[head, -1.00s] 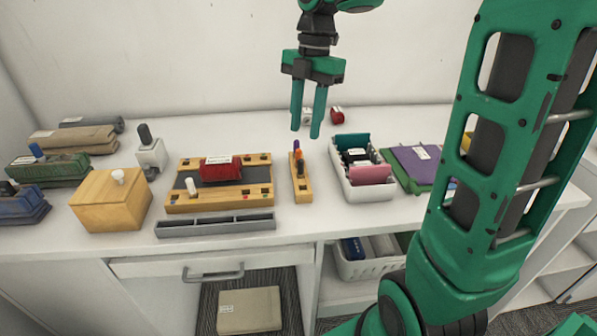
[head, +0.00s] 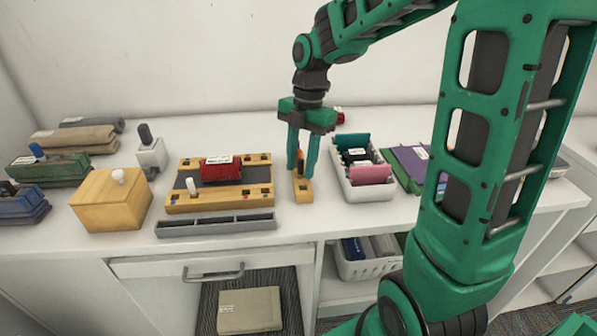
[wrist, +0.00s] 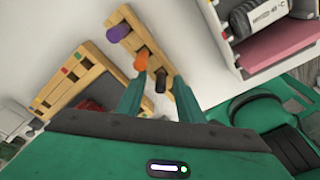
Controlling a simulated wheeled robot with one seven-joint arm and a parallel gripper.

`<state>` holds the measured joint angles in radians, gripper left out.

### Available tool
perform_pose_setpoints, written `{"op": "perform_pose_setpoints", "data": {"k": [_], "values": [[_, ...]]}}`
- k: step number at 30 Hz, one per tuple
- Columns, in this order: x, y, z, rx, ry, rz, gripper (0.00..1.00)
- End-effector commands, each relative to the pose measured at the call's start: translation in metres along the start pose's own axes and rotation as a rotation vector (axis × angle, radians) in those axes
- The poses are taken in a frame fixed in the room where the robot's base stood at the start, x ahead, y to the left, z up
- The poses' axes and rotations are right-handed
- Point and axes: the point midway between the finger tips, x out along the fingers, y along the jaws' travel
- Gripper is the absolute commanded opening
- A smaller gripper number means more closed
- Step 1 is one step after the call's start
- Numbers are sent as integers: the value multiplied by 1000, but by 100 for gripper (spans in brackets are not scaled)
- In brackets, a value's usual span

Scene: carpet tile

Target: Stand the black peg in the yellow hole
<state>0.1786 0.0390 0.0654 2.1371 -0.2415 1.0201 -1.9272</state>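The black peg (wrist: 160,81) stands in a narrow wooden rack (head: 302,190), in line with an orange peg (wrist: 140,62) and a purple peg (wrist: 117,33). My gripper (head: 302,170) is open, pointing down over the rack. In the wrist view its fingertips (wrist: 159,80) are on either side of the black peg, with gaps visible. In the head view the fingers hide most of the pegs. The wooden board (head: 240,197) with corner holes and small coloured marks lies left of the rack; I cannot surely tell which hole is yellow.
A red labelled block (head: 221,169) and a white peg (head: 191,187) are on the board. A grey tray (head: 215,224) lies in front of it. A white bin (head: 368,190) stands close right of the rack. A wooden box (head: 110,202) is at left.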

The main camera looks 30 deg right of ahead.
Motion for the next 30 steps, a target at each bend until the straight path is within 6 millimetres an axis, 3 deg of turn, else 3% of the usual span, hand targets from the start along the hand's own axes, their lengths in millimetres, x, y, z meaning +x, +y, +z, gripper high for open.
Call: {"op": "perform_pose_setpoints", "data": {"k": [7, 12, 23, 30], "values": [[2, 0, 0, 0, -1, 0, 34], [2, 0, 0, 0, 0, 0, 0], [0, 0, 0, 1, 0, 1, 0], [-17, 1, -2, 1, -2, 3, 0]]}}
